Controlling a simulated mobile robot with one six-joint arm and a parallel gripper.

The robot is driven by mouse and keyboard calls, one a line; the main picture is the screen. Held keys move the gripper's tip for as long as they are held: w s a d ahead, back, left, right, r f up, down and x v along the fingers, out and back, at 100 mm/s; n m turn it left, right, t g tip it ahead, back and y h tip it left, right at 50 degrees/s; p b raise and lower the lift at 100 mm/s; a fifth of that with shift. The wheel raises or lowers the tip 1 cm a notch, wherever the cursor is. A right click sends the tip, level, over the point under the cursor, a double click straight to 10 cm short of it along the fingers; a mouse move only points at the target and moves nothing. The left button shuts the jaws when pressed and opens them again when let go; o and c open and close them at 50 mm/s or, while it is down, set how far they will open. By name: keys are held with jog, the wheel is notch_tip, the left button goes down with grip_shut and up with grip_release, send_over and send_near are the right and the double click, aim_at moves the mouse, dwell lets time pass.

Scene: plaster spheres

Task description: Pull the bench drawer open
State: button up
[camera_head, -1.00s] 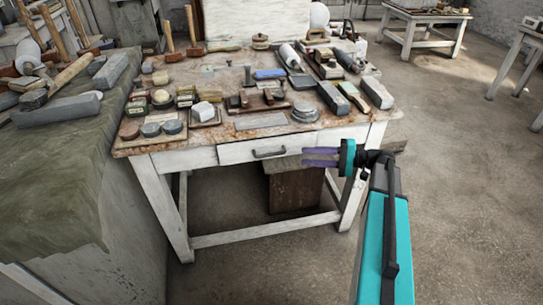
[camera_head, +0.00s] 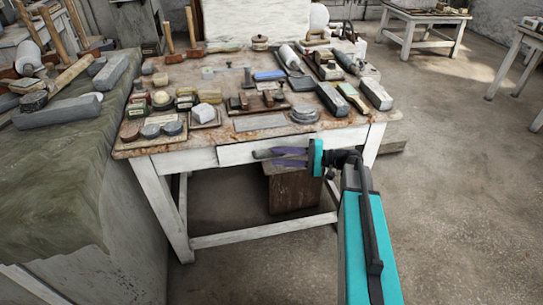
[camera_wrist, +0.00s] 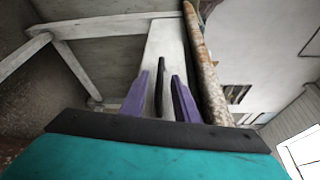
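The bench drawer (camera_head: 232,154) is a white front under the bench top, flush with the frame as far as I can see. Its dark bar handle is hidden or merged with my fingers in the head view. In the wrist view the handle (camera_wrist: 160,88) stands out from the white drawer front (camera_wrist: 168,42). My gripper (camera_head: 265,158) is at the drawer front with its purple fingers pointing left. In the wrist view my gripper (camera_wrist: 161,76) is open, with the handle between its two fingers and a gap visible on the left side. Contact with the handle cannot be told.
The bench top (camera_head: 262,122) is crowded with blocks, tins and tools. A brown wooden box (camera_head: 296,190) stands under the bench. A cloth-covered table (camera_head: 60,185) is close on the left. The floor (camera_head: 440,170) at the right is open.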

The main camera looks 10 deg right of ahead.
aim_at(276, 156)
jog(key=shift+x, duration=1.75)
grip_shut()
